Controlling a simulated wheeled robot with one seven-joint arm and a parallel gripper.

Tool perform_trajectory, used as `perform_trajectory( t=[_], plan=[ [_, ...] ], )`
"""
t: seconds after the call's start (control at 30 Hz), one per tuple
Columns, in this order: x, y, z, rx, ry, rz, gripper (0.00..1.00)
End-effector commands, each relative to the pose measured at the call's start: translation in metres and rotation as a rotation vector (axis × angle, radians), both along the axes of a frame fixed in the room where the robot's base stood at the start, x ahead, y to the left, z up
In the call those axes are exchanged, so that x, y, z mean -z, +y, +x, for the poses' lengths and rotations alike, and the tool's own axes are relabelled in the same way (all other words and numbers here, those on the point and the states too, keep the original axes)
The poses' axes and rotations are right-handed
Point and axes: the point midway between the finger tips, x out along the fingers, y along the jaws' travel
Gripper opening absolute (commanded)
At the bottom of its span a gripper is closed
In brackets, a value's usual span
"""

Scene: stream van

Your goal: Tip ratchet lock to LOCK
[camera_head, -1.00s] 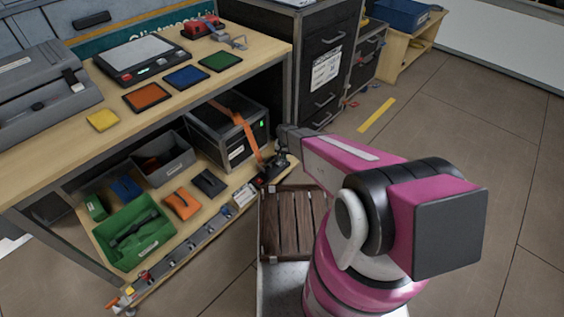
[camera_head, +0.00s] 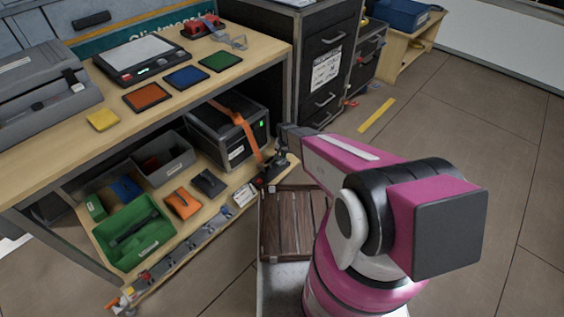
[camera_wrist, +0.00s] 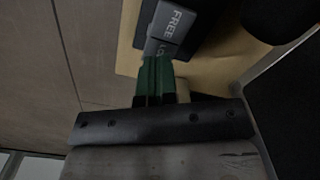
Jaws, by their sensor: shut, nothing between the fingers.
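The ratchet lock (camera_wrist: 168,28) is a grey block in the wrist view with the word FREE on it. A second word below begins with what looks like LO and is partly covered by my fingers. My gripper (camera_wrist: 157,62) is shut, with its green fingers together and their tips at the block's lower part. I cannot tell whether they touch it. In the head view my gripper (camera_head: 281,160) is at the right end of the lower shelf, by the foot of the orange strap (camera_head: 244,130). The ratchet lock is too small to make out there.
The strapped black case (camera_head: 215,135) stands behind my gripper on the shelf. A grey bin (camera_head: 180,170) and a green bin (camera_head: 150,250) are left of it. The bench top (camera_head: 60,150) overhangs the shelf. A dark drawer cabinet (camera_head: 285,60) stands behind.

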Motion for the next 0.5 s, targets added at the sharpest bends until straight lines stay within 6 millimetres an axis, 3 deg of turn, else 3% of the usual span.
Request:
perform_trajectory(
  t=[0.5],
  plan=[
    [-0.037, 0.0, -0.001, 0.0, 0.0, 0.0, 0.0]
  ],
)
